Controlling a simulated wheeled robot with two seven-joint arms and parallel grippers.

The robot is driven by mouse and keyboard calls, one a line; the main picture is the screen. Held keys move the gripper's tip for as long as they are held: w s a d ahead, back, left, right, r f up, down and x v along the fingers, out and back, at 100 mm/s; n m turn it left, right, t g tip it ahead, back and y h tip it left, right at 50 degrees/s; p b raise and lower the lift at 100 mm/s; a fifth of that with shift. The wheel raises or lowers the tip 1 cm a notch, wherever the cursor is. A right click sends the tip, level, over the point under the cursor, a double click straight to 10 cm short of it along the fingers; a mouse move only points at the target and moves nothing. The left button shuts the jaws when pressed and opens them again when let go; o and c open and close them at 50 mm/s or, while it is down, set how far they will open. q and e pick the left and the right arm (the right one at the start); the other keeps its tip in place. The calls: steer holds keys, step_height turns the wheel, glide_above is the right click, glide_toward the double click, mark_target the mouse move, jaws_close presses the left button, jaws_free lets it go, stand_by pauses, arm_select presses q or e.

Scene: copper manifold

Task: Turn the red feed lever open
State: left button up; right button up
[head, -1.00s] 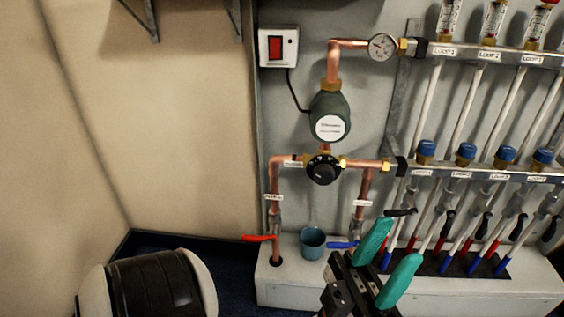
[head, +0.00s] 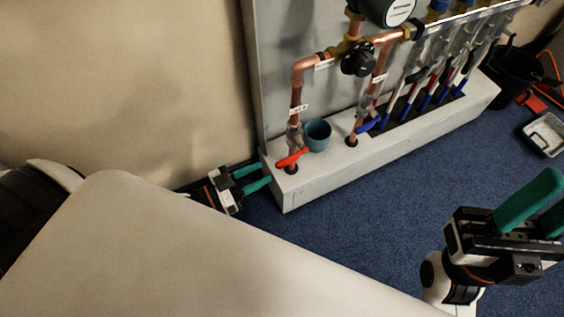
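The red feed lever (head: 292,158) sits low on the left copper pipe (head: 297,100), just above the white plinth. It sticks out sideways from the pipe, roughly level, toward the front left. My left gripper (head: 264,177) is open and empty, its teal fingers apart. It is low by the plinth's left end, left of and below the lever, and does not appear to touch it. My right gripper (head: 545,205) is at the right edge, far from the lever. Its teal fingers are apart with nothing seen between them; one is partly cut off.
A teal cup (head: 317,134) stands on the plinth (head: 390,150) right beside the lever. A blue lever (head: 368,125) is on the neighbouring pipe. A black bucket (head: 515,75) and a tray (head: 545,134) are on the right. Blue floor (head: 370,210) is open in front.

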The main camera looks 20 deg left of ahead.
mark_target(283, 162)
arm_select(q)
steer(key=b+x, duration=0.1)
steer(key=x, duration=0.5)
steer(key=shift+w+d, duration=0.1)
steer(key=shift+d, duration=0.15)
steer(key=shift+w+d+b, duration=0.3)
steer(key=shift+w+d, duration=0.05)
steer(key=shift+w, duration=0.15)
jaws_close()
